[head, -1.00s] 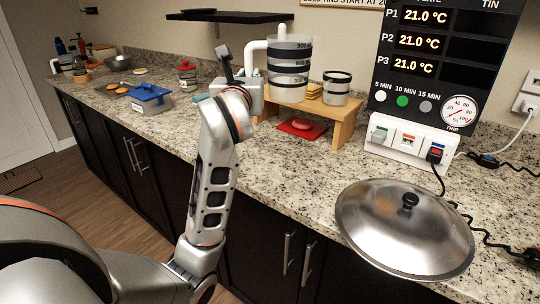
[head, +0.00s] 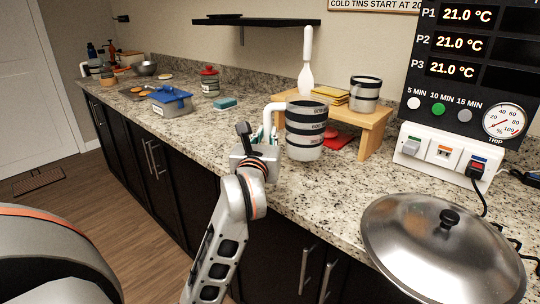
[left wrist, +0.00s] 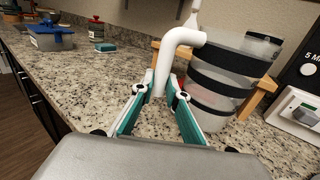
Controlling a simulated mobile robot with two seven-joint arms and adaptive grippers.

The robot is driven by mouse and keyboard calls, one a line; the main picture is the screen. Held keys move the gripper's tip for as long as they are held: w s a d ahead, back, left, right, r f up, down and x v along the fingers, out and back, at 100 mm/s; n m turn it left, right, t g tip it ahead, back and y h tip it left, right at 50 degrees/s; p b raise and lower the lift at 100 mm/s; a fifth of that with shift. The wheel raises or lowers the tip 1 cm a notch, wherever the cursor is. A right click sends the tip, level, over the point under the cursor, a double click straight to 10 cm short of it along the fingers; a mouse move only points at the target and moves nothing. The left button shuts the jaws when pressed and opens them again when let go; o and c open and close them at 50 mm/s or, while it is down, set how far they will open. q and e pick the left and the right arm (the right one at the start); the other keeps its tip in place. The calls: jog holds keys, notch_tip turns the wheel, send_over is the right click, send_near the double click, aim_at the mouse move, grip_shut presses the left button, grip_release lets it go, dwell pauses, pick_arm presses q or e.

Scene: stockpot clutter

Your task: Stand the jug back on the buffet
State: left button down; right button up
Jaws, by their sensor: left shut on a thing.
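The jug (head: 305,142) is a clear, grey-tinted vessel with black bands and a white handle (head: 273,110). It is upright in front of the small wooden bench (head: 375,122), low over the speckled stone counter (head: 235,131). I cannot tell whether its base touches the counter. My left gripper (head: 268,145) is shut on the handle from the left. In the left wrist view, the green-padded fingers (left wrist: 160,97) sit on both sides of the white handle's lower end, with the jug (left wrist: 215,90) just right of them. My right gripper is not in view.
A white spatula (head: 306,70) stands behind the jug. A banded cup (head: 365,95) and yellow slabs (head: 330,96) are on the bench; a red item (head: 338,140) is under it. A metal lid (head: 440,245) lies front right. A blue-lidded pot (head: 171,101) is left; the counter between is mostly clear.

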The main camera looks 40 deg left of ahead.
pick_arm(q)
jog(key=shift+f, duration=0.25)
notch_tip(320, 180, down, 4)
jog(key=shift+r+b, duration=0.2)
jog(key=shift+b, duration=0.45)
jog(key=shift+f, duration=0.3)
jog(key=shift+r, duration=0.1)
jog(key=shift+f, duration=0.2)
jog(key=c, duration=2)
grip_release()
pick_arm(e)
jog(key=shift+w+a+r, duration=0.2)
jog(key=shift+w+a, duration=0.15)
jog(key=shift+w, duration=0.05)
